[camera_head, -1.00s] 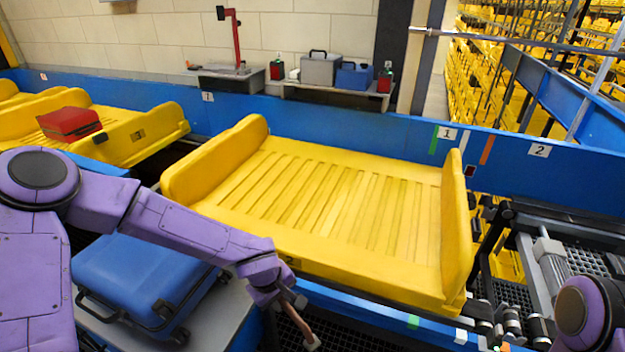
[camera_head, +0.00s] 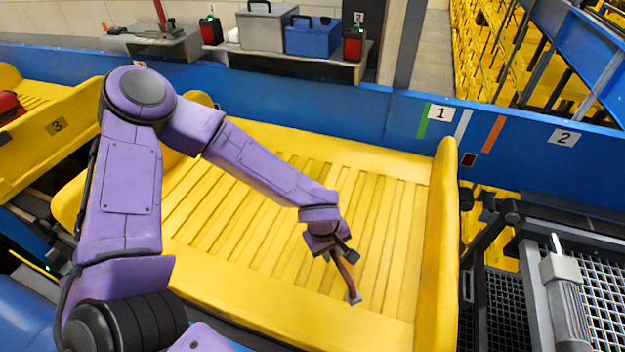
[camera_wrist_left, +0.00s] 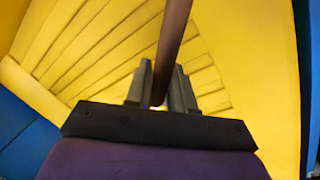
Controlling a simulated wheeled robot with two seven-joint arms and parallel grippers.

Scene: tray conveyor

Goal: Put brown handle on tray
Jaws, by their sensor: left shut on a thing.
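The brown handle (camera_head: 346,275) is a thin brown rod with a greyish end, held in my left gripper (camera_head: 338,256). It points down and to the right over the ribbed floor of the yellow tray (camera_head: 230,285). In the left wrist view the handle (camera_wrist_left: 173,45) runs up from between the two dark fingers of the gripper (camera_wrist_left: 162,90), which are shut on it. Whether the handle's lower end touches the tray floor I cannot tell. The tray is otherwise empty. My right gripper is not in view.
A raised yellow end wall (camera_head: 440,240) bounds the tray on the right. A blue conveyor wall (camera_head: 300,95) runs behind it. Another yellow tray (camera_head: 45,140) with a red case (camera_head: 10,106) is at the left. A shelf with a grey case (camera_head: 265,28) and blue toolbox (camera_head: 313,38) stands behind.

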